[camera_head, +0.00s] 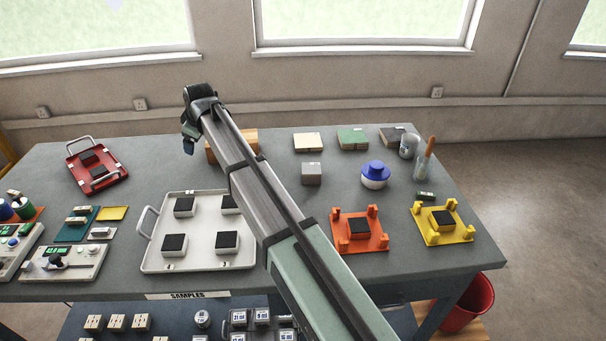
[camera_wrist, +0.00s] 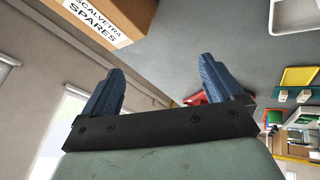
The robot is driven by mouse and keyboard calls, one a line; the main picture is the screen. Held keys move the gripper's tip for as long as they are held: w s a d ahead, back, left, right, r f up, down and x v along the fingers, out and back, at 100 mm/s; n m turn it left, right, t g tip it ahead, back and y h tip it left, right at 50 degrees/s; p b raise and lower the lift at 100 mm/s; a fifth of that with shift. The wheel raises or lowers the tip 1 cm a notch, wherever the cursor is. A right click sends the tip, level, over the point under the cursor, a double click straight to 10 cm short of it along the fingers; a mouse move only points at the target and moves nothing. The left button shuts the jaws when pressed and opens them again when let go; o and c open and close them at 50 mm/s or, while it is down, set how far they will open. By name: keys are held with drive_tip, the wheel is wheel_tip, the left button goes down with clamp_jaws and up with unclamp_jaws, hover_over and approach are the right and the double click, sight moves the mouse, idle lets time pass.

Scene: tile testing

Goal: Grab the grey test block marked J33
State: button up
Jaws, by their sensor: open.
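A plain grey block (camera_head: 312,173) stands on the table behind my arm, right of the cardboard box. Several small grey blocks with labels (camera_head: 262,317) sit in a dark holder on the shelf below the table's front edge. No marking J33 is readable on any block, so I cannot tell which one carries it. My gripper (camera_head: 189,142) is raised over the back left of the table, left of the cardboard box and far from these blocks. In the wrist view its blue fingers (camera_wrist: 156,84) are spread apart with nothing between them.
The cardboard box (camera_wrist: 112,18) is close to my gripper. A white tray (camera_head: 152,256) holds black-topped blocks, partly hidden by my arm. A red tray (camera_head: 78,154), an orange stand (camera_head: 342,243), a yellow stand (camera_head: 456,238) and a blue-lidded jar (camera_head: 375,175) stand around.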

drive_tip(key=s+d+r+n+g+h, duration=0.1)
drive_tip(key=d+n+g+h, duration=0.15)
drive_tip(key=d, duration=1.85)
drive_tip(key=r+g+h, duration=0.1)
drive_tip(key=g, duration=0.2)
hover_over(311, 168)
drive_tip(key=shift+n, duration=0.25)
wheel_tip(311, 168, down, 7)
drive_tip(key=shift+w+d+f, duration=0.1)
drive_tip(key=shift+w+f, duration=0.05)
drive_tip(key=shift+f, duration=2.7)
drive_tip(key=shift+c, duration=0.4)
drive_tip(key=c, duration=1.3)
drive_tip(key=shift+o, duration=0.2)
